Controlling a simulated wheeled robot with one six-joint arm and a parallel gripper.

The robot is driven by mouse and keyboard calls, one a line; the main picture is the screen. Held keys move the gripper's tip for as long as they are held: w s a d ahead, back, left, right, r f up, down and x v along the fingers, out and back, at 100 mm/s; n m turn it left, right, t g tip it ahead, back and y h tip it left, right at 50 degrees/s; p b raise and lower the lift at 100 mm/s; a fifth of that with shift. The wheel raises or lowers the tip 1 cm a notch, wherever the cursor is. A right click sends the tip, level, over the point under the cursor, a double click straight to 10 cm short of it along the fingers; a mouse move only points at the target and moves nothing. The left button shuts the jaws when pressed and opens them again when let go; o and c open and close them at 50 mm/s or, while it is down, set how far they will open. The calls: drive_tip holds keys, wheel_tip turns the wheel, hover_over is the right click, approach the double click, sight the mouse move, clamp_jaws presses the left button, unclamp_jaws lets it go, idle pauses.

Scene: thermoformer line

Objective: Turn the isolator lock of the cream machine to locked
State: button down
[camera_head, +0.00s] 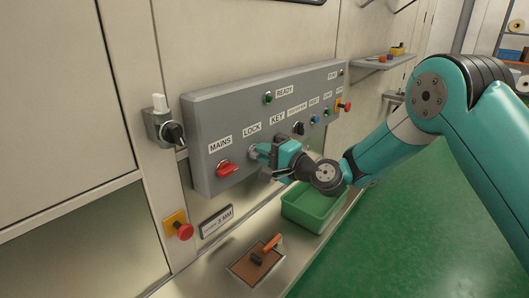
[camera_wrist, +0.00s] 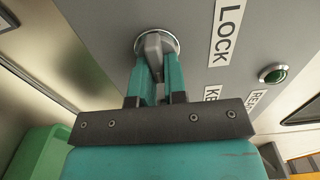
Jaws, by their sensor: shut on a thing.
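The isolator lock (camera_wrist: 156,42) is a grey knob on a round metal collar, set in a grey control panel (camera_head: 205,120) on the cream machine (camera_head: 75,100). It sits beside the LOCK label (camera_wrist: 227,32) in the wrist view. My gripper (camera_wrist: 155,72) is shut on the knob, with a teal finger on each side of it. In the head view my gripper (camera_head: 257,153) reaches the panel just below the LOCK label and hides most of the knob. Which position the lock points to cannot be told.
A red MAINS handle (camera_head: 227,168) is left of my gripper. The KEY switch (camera_head: 298,128) and small buttons are to the right. A green bin (camera_head: 310,208) stands below my wrist. A red emergency button (camera_head: 183,230) is at lower left. The green floor (camera_head: 440,220) is clear.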

idle(0.4)
drive_tip(key=c, duration=1.2)
unclamp_jaws()
drive_tip(key=shift+d, duration=0.1)
drive_tip(key=shift+o, duration=0.2)
drive_tip(key=b+v, duration=0.7)
drive_tip(key=v, duration=1)
drive_tip(key=shift+d+b, duration=0.2)
drive_tip(key=shift+b, duration=0.2)
drive_tip(key=shift+s, duration=0.15)
